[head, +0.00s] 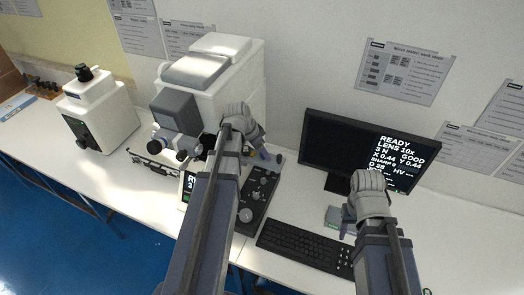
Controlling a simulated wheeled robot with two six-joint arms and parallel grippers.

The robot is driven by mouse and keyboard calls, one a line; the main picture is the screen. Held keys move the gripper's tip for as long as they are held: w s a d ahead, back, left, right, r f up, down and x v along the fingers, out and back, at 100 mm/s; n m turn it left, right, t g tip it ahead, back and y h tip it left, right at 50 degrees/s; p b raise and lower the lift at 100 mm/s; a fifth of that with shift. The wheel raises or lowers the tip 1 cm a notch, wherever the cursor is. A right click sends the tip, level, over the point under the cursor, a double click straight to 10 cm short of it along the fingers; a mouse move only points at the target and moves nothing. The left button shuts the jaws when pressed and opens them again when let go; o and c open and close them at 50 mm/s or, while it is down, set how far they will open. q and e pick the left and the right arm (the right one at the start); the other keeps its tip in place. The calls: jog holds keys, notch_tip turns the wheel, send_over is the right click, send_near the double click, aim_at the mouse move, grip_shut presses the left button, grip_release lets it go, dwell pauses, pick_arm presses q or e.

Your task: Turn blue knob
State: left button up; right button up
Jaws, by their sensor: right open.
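A large white hardness tester (228,75) with a grey head stands at the back centre. My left gripper (241,120) is in front of its right side, seen from behind, and its fingertips are hidden. A small bluish-grey piece (266,154) shows just right of it; I cannot tell whether it is a knob or part of the gripper. I cannot make out a clearly blue knob; my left arm covers part of the tester. My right gripper (370,188) is open in front of the monitor, above the table, apart from the tester.
A black control panel (246,215) with a round dial lies below the tester. A keyboard (303,248) lies right of it. A monitor (350,150) reading READY stands behind my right gripper. A smaller white tester (96,110) stands left. The white table (470,245) is clear at far right.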

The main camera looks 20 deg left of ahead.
pick_arm(q)
jog(key=p+v, duration=0.6)
jog(key=v, duration=0.1)
jog(key=shift+r+p, duration=0.3)
jog(key=shift+p, duration=0.1)
jog(key=shift+a, duration=0.1)
jog(key=s+d+f+n+g+y, duration=0.1)
jog(key=s+d+n+g, duration=0.2)
jog(key=d, duration=0.4)
jog(key=s+d+f+n+y, duration=0.1)
jog(key=s+d+n, duration=0.2)
jog(key=s+d, duration=0.3)
jog(key=s+d+f+m+b, duration=0.1)
jog(key=d+f+b, duration=0.3)
jog(key=f+b, duration=0.3)
jog(key=s+d+f+m+y+b, duration=0.1)
jog(key=d+f+b, duration=0.3)
jog(key=f+b, duration=0.4)
jog(key=s+d+f+m+g+b, duration=0.1)
jog(key=s+d+f+b, duration=0.2)
jog(key=f+b, duration=0.5)
jog(key=shift+s+d+f+m+y+b, duration=0.3)
jog(key=shift+d+b, duration=0.2)
jog(key=shift+d, duration=0.35)
